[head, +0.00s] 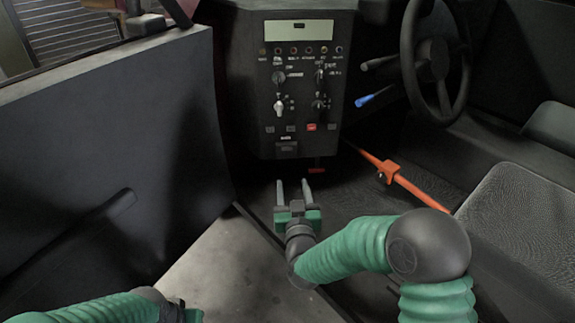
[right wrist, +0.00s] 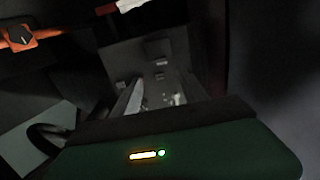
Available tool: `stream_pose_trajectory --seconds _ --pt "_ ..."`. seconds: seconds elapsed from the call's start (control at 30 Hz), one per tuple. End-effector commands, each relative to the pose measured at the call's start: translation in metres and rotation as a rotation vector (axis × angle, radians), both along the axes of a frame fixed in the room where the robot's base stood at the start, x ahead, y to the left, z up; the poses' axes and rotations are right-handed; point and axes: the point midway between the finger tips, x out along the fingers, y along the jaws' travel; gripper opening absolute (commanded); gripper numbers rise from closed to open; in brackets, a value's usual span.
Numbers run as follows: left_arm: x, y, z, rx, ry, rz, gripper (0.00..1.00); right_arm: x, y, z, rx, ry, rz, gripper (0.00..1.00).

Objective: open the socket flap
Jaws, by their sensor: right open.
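The dark console (head: 297,85) stands at the back centre of the head view, with rows of switches and knobs. I cannot pick out the socket flap for certain; a small dark rectangular fitting (head: 286,148) sits low on the console's front. My right gripper (head: 293,184) is open, its two pale fingers apart and pointing toward the console's lower end. It looks empty and appears below and in front of the console. The right wrist view is dark; the fingers (right wrist: 160,92) reach toward a grey panel with small fittings. My left gripper (head: 180,312) is only partly in view at the bottom left; its fingers are not visible.
An open door panel (head: 115,160) fills the left. An orange bar (head: 410,184) with a clamp slants at the right, also in the right wrist view (right wrist: 22,40). A steering wheel (head: 432,60), a blue lever (head: 374,96) and a grey seat (head: 520,225) are at the right.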

Motion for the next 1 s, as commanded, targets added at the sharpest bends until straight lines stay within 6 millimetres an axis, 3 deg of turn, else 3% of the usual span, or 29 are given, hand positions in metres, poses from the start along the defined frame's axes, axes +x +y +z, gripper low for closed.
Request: stream_pose_trajectory --seconds 0.3,0.5,0.7,0.97,1.0 --pt "0.0 0.0 -0.039 0.0 0.001 0.0 0.36 0.083 0.001 -0.007 0.002 0.0 -0.001 0.51" --pt "0.0 0.0 -0.056 0.0 0.001 0.0 0.36 0.127 0.002 -0.005 0.001 0.001 -0.001 0.51" --pt "0.0 0.0 -0.06 0.0 0.001 0.0 0.36 0.146 0.002 -0.001 0.0 0.002 0.001 0.51" --pt "0.0 0.0 -0.06 0.0 0.001 0.0 0.36 0.147 0.003 0.0 -0.001 0.002 0.002 0.51" --pt "0.0 0.0 -0.06 0.0 0.001 0.0 0.36 0.147 0.003 0.0 -0.001 0.002 0.002 0.46"
